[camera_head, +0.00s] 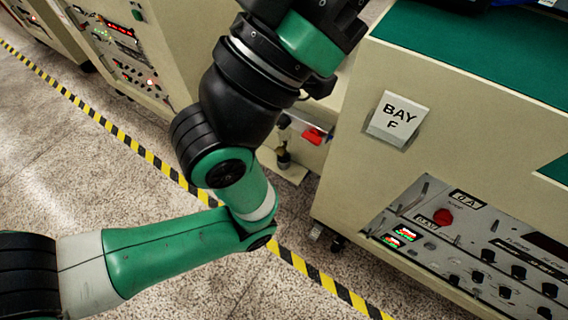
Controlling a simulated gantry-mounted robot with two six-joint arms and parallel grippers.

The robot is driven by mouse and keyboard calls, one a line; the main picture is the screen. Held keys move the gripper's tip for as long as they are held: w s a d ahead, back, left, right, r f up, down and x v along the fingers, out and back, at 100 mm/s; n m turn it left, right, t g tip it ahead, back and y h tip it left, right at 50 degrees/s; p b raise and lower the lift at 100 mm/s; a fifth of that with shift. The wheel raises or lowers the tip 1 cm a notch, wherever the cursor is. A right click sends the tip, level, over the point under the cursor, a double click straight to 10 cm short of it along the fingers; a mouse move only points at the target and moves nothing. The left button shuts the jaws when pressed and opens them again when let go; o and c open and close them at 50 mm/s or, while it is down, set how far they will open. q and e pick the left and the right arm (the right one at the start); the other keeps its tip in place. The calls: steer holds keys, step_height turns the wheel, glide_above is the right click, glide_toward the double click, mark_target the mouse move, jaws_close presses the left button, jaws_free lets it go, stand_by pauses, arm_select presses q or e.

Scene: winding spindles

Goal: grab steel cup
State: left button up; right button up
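No steel cup shows in the head view. One of my arms, green and black, comes in from the lower left, bends near the middle and runs up out of the top edge. Its gripper is outside the picture. No second arm or gripper can be made out.
Another cabinet (165,50) is at upper left. Yellow-black tape (120,135) crosses the open speckled floor (60,170).

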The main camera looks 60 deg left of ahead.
stand_by(0.3)
arm_select(q)
steer(key=o, duration=0.9)
